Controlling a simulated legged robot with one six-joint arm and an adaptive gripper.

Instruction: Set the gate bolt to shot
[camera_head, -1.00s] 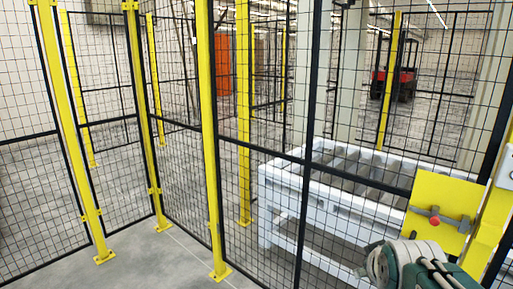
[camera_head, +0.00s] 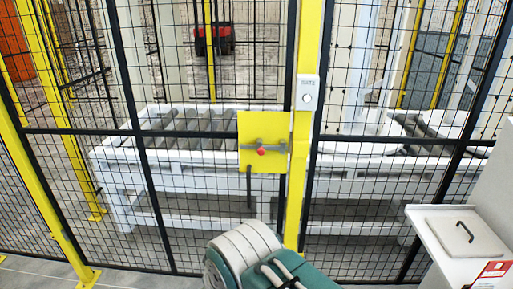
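The gate bolt (camera_head: 262,150) is a grey bar with a red knob on a yellow plate (camera_head: 263,125). The plate is mounted on the mesh gate, left of a yellow post (camera_head: 304,130). The bar lies level, with the knob near the middle of the plate. I cannot tell whether the bar's right end reaches into the post. My arm shows in green and pale grey at the bottom centre, below the plate. My gripper's fingertips are not in view.
A small grey box with a round button (camera_head: 307,92) sits on the post. Behind the mesh fence stands a white roller conveyor (camera_head: 170,155). At the lower right is a white shelf with a lidded panel (camera_head: 465,237) and a red label (camera_head: 492,272). Further back is a red vehicle (camera_head: 214,38).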

